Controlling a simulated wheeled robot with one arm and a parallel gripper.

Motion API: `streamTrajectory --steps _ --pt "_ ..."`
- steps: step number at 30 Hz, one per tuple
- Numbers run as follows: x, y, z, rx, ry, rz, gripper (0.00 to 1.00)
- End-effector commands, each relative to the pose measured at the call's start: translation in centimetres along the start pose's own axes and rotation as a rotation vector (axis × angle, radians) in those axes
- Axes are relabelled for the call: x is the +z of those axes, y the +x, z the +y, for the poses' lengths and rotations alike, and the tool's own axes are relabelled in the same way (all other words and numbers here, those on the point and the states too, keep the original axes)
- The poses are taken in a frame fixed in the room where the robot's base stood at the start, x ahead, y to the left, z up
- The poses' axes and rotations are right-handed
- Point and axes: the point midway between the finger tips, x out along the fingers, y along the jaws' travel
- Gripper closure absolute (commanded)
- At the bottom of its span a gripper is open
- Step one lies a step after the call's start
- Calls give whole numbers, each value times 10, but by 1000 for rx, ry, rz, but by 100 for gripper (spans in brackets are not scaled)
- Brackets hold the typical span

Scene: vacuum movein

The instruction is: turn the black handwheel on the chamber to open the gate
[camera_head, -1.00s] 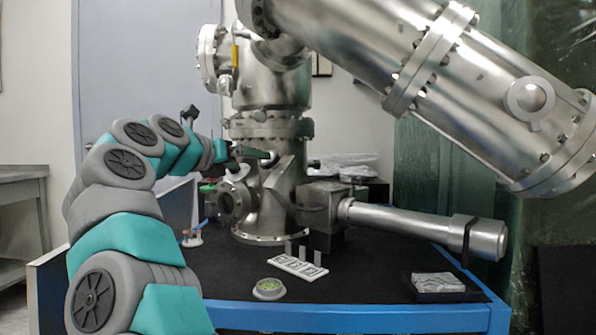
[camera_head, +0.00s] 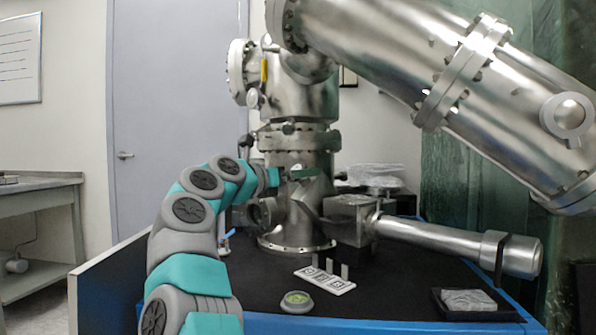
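The steel chamber (camera_head: 300,215) stands upright on the black-topped table, with a flanged port low on its left side. My teal and grey arm reaches up from the lower left, and its end is at the chamber's front left. My gripper (camera_head: 290,174) is small and dark against the metal, close in front of the chamber body. I cannot make out its fingers or whether they touch anything. I cannot pick out the black handwheel clearly; it may be hidden behind my arm's end.
A large steel tube slants across the upper right. A horizontal cylinder (camera_head: 440,236) sticks out to the right. A grey bench (camera_head: 40,205) stands at left.

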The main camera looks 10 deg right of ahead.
Motion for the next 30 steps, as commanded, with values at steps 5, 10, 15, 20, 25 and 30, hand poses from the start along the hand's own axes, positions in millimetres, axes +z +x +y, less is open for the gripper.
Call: streamTrajectory --steps 5,10,15,20,25,30 --pt "0 7 0 0 0 -1 4" --pt "0 7 0 0 1 -1 4" --pt "0 7 0 0 0 -1 19" --pt "0 7 0 0 0 -1 37" --pt "0 7 0 0 0 -1 56" --pt "0 7 0 0 0 -1 76"
